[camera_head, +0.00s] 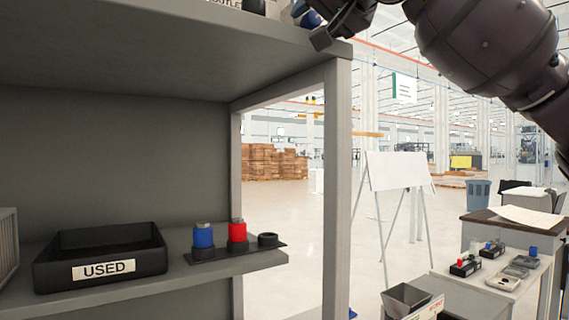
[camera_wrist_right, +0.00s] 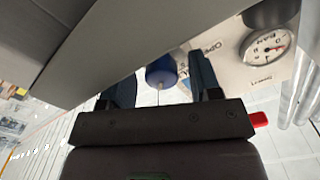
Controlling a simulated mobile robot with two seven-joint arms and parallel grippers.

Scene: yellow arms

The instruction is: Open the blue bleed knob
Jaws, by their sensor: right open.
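The blue bleed knob (camera_wrist_right: 162,71) shows in the right wrist view as a round blue cap with a pale pin. It lies between the two dark fingers of my right gripper (camera_wrist_right: 163,82) in that picture. The fingers are apart, and I cannot tell whether either touches the knob. In the head view my right gripper (camera_head: 334,28) is at the top edge, beside the upper shelf's corner, with a blue part (camera_head: 307,14) just left of it. My left gripper is not in view.
A pressure gauge (camera_wrist_right: 267,46) sits close by the right finger, with a lettered panel behind. The upper shelf (camera_head: 170,40) and its post (camera_head: 338,180) are near my arm. Below are a USED tray (camera_head: 105,272), a blue cartridge (camera_head: 203,236) and a red one (camera_head: 237,231).

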